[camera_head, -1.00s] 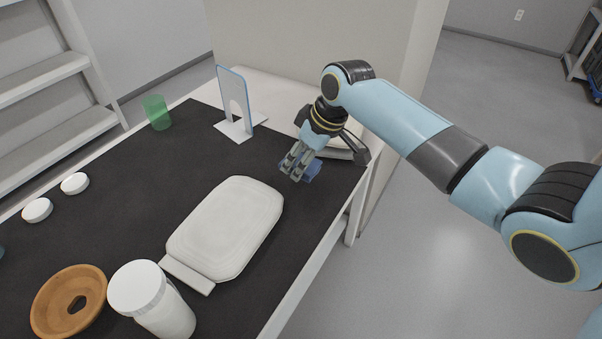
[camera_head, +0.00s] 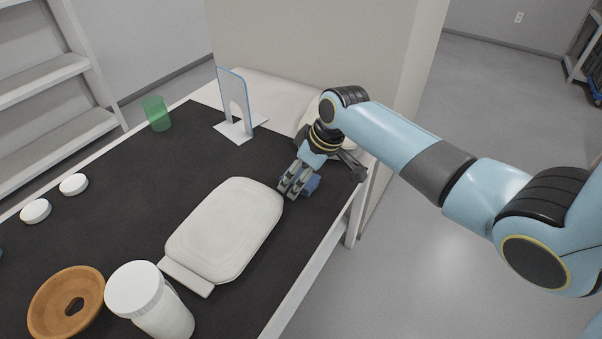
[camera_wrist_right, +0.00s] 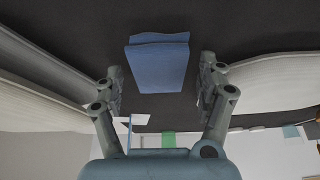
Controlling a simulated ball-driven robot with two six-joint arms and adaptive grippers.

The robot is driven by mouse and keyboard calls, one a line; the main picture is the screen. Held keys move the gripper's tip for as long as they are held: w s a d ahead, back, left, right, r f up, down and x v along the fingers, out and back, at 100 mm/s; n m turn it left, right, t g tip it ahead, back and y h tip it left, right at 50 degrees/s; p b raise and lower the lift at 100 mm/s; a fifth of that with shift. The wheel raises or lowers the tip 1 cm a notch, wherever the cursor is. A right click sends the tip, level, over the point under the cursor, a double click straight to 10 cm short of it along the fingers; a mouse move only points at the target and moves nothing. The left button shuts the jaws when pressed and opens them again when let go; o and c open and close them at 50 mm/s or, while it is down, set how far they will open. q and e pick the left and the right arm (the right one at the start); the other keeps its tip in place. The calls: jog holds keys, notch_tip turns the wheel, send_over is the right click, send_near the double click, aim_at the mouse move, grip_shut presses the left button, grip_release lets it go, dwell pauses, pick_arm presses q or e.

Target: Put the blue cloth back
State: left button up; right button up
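The blue cloth (camera_head: 312,185) is a small folded pad near the right edge of the black mat (camera_head: 130,205), partly hidden by my right gripper (camera_head: 290,192) in the head view. In the right wrist view the blue cloth (camera_wrist_right: 158,66) lies between the two fingers of my right gripper (camera_wrist_right: 161,88). Narrow dark gaps show on both sides of the cloth, so the fingers look open around it and not clamped. Whether the cloth touches the mat is hard to tell. My left gripper is out of view.
A white lidded-looking tray (camera_head: 225,230) lies just left of the gripper.

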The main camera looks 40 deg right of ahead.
jog(key=shift+s+r, duration=0.1)
jog(key=shift+r, duration=0.3)
jog(key=p+v, duration=0.2)
jog(key=v, duration=0.9)
jog(key=shift+s+r, duration=0.2)
